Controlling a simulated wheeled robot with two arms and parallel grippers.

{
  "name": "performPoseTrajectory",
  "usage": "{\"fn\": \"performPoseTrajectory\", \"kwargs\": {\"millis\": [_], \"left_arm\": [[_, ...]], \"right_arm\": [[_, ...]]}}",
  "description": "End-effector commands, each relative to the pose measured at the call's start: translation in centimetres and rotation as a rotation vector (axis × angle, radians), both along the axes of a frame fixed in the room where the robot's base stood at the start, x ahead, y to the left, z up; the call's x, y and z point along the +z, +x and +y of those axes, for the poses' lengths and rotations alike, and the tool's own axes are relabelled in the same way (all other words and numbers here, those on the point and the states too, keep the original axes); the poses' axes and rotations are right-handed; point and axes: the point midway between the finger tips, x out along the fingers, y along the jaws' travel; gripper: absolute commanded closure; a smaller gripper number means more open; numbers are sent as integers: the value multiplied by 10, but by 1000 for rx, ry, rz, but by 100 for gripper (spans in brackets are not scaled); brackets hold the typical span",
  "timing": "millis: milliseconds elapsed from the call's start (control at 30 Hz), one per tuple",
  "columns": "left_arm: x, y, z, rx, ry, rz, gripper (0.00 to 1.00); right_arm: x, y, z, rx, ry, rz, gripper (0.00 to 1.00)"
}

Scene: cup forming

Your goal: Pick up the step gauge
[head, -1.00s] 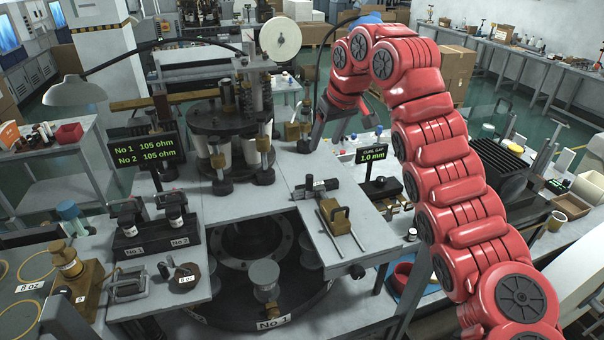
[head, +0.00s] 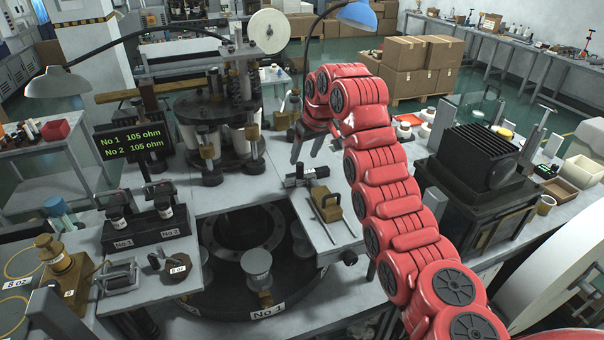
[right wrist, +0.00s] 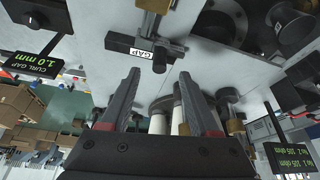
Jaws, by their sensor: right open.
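No label reads step gauge, so I cannot be sure which piece it is; a brass block with a handle (head: 327,205) looks most like it. It sits on two thin rods on the grey plate, and its end shows at the top of the right wrist view (right wrist: 155,6). Just behind it lies a dark and silver device (head: 308,176), labelled GAP in the right wrist view (right wrist: 138,47). My right gripper (head: 307,148) is open and empty, pointing down behind that device. Its two fingers also show in the right wrist view (right wrist: 160,76). My left gripper is not in view.
A round opening (head: 245,230) with a dark ring lies left of the plate. A press with columns (head: 215,125) stands behind, left of my gripper. Two small devices on a dark base (head: 140,230) stand at left. A black finned box (head: 480,165) stands at right.

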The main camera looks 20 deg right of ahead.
Motion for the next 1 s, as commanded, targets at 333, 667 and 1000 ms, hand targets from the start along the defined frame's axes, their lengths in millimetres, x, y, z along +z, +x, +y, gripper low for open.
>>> {"fn": "performPoseTrajectory", "kwargs": {"millis": [333,667,1000], "left_arm": [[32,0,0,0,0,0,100],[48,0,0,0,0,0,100],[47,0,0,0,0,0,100]], "right_arm": [[-18,10,3,-1,2,4,38],[-51,23,6,-1,-2,-5,38],[-50,23,6,-1,-1,-3,83]]}}
